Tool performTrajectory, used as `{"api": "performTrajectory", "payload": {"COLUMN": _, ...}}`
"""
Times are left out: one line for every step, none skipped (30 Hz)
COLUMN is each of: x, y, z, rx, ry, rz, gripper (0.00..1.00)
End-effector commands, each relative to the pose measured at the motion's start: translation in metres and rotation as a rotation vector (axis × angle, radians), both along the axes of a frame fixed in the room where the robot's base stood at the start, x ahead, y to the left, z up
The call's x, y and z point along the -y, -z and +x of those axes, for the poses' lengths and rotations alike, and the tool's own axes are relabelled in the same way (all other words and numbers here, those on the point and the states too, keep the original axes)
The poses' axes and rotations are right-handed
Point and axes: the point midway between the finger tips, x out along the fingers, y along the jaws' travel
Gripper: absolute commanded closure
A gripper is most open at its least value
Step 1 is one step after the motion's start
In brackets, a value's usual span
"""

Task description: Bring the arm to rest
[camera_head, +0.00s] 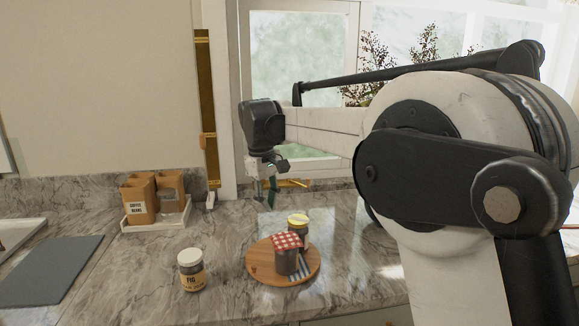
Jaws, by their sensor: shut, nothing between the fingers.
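My gripper (265,188) hangs at the end of my arm, in front of the window and above the back of the marble counter. It points downward and is small in view. Its fingers are shut with nothing held between them. It is apart from the jars and the board, above and behind them. My white and black arm reaches in from the right and hides part of the window and the right side of the counter.
A round wooden board (257,279) holds a jar with a red checked cover (287,257), a yellow-lidded jar (299,224) and striped sticks (302,267). A fig jar (191,271) stands left. A white tray (136,228) holds brown containers (140,199). A grey mat (48,271) lies far left.

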Motion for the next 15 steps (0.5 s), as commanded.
{"api": "performTrajectory", "payload": {"x": 0.014, "y": -0.007, "z": -0.009, "rx": 0.016, "ry": 0.024, "rz": 0.010, "gripper": 1.00}}
{"api": "performTrajectory", "payload": {"x": 0.021, "y": -0.011, "z": -0.014, "rx": 0.026, "ry": 0.037, "rz": 0.015, "gripper": 1.00}}
{"api": "performTrajectory", "payload": {"x": 0.029, "y": -0.016, "z": -0.020, "rx": 0.041, "ry": 0.055, "rz": 0.025, "gripper": 1.00}}
{"api": "performTrajectory", "payload": {"x": 0.036, "y": -0.019, "z": -0.025, "rx": 0.050, "ry": 0.068, "rz": 0.030, "gripper": 1.00}}
{"api": "performTrajectory", "payload": {"x": 0.042, "y": -0.022, "z": -0.030, "rx": 0.061, "ry": 0.082, "rz": 0.037, "gripper": 1.00}}
{"api": "performTrajectory", "payload": {"x": 0.052, "y": -0.026, "z": -0.037, "rx": 0.074, "ry": 0.099, "rz": 0.045, "gripper": 1.00}}
{"api": "performTrajectory", "payload": {"x": 0.058, "y": -0.028, "z": -0.043, "rx": 0.085, "ry": 0.113, "rz": 0.051, "gripper": 1.00}}
{"api": "performTrajectory", "payload": {"x": 0.064, "y": -0.031, "z": -0.048, "rx": 0.096, "ry": 0.126, "rz": 0.057, "gripper": 1.00}}
{"api": "performTrajectory", "payload": {"x": 0.073, "y": -0.033, "z": -0.055, "rx": 0.108, "ry": 0.145, "rz": 0.065, "gripper": 1.00}}
{"api": "performTrajectory", "payload": {"x": 0.079, "y": -0.035, "z": -0.061, "rx": 0.119, "ry": 0.158, "rz": 0.072, "gripper": 1.00}}
{"api": "performTrajectory", "payload": {"x": 0.085, "y": -0.037, "z": -0.067, "rx": 0.130, "ry": 0.172, "rz": 0.077, "gripper": 1.00}}
{"api": "performTrajectory", "payload": {"x": 0.093, "y": -0.039, "z": -0.076, "rx": 0.143, "ry": 0.189, "rz": 0.085, "gripper": 1.00}}
{"api": "performTrajectory", "payload": {"x": 0.099, "y": -0.040, "z": -0.081, "rx": 0.154, "ry": 0.203, "rz": 0.091, "gripper": 1.00}}
{"api": "performTrajectory", "payload": {"x": 0.105, "y": -0.042, "z": -0.088, "rx": 0.163, "ry": 0.216, "rz": 0.096, "gripper": 1.00}}
{"api": "performTrajectory", "payload": {"x": 0.113, "y": -0.043, "z": -0.096, "rx": 0.178, "ry": 0.235, "rz": 0.105, "gripper": 1.00}}
